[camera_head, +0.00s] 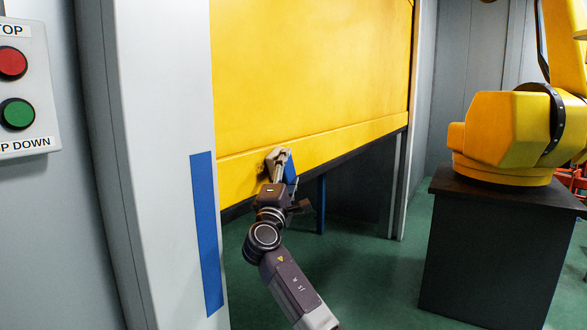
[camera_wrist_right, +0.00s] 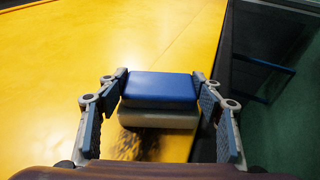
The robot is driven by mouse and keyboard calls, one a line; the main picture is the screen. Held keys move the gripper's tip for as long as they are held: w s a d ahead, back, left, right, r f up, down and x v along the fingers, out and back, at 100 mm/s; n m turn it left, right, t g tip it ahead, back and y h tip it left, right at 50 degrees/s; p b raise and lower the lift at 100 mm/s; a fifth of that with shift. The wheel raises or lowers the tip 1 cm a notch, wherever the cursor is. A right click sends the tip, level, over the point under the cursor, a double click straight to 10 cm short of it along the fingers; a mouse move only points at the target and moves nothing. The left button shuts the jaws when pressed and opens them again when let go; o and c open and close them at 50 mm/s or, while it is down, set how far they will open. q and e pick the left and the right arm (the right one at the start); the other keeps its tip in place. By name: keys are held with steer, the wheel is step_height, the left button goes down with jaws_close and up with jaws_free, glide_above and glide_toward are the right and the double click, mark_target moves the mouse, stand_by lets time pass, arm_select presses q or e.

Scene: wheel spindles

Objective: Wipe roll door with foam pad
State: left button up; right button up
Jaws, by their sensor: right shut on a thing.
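The yellow roll door (camera_head: 310,75) is partly raised, with a dark strip along its bottom edge. It also fills the left of the right wrist view (camera_wrist_right: 60,60). My right gripper (camera_head: 281,160) is at the lower part of the door. In the right wrist view my right gripper (camera_wrist_right: 160,92) is shut on the foam pad (camera_wrist_right: 160,88), which has a blue layer over a whitish one. The pad is close to the door's face, near its bottom edge; whether it touches is hard to tell. A dark smudged patch shows on the door below the pad. My left gripper is not in view.
A control box with a red button (camera_head: 12,63) and a green button (camera_head: 17,114) is at the left. A white door post (camera_head: 165,150) bears a blue stripe. A yellow robot arm (camera_head: 505,135) stands on a dark pedestal (camera_head: 490,250) at the right. Green floor lies between.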

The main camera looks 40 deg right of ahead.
steer(key=s+a, duration=0.1)
steer(key=a, duration=0.1)
steer(key=s+a, duration=0.1)
steer(key=a, duration=0.2)
steer(key=s+a, duration=0.1)
steer(key=a, duration=0.1)
steer(key=shift+a+p, duration=0.3)
steer(key=shift+p, duration=0.1)
stand_by(0.4)
steer(key=shift+s, duration=0.15)
steer(key=s, duration=0.1)
steer(key=s+d+p, duration=0.1)
steer(key=s, duration=0.1)
steer(key=s+d+p, duration=0.1)
steer(key=s, duration=0.1)
steer(key=shift+s+d, duration=0.15)
steer(key=shift+d, duration=0.05)
stand_by(0.3)
steer(key=s, duration=0.1)
steer(key=s+d, duration=0.1)
steer(key=shift+s+d+p, duration=0.1)
steer(key=shift+s+p, duration=0.3)
